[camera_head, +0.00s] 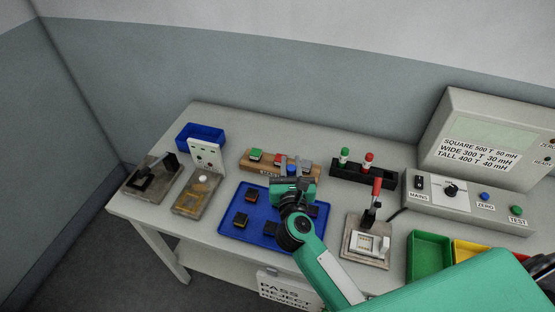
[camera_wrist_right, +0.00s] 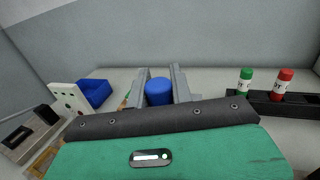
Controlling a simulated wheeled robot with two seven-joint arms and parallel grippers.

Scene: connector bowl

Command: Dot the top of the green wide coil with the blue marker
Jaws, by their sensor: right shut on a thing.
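My right gripper (camera_head: 291,181) is shut on the blue marker, whose blue end (camera_head: 292,168) sticks up between the fingers. The blue end also shows between the fingers in the right wrist view (camera_wrist_right: 160,92). The gripper is above the back right part of the blue tray. A green-topped block (camera_head: 256,155), which looks like the green wide coil, sits at the left end of the wooden rack (camera_head: 245,168), left of and behind the gripper. The marker's lower tip is hidden. My left gripper is not in view.
Several dark coils lie in the blue tray (camera_head: 228,232). Green (camera_head: 344,155) and red (camera_head: 368,160) markers stand in a black holder (camera_head: 390,181). A red-handled fixture (camera_head: 366,240) stands at right, and a white panel (camera_head: 206,155) at left. A meter (camera_head: 465,200) stands at back right.

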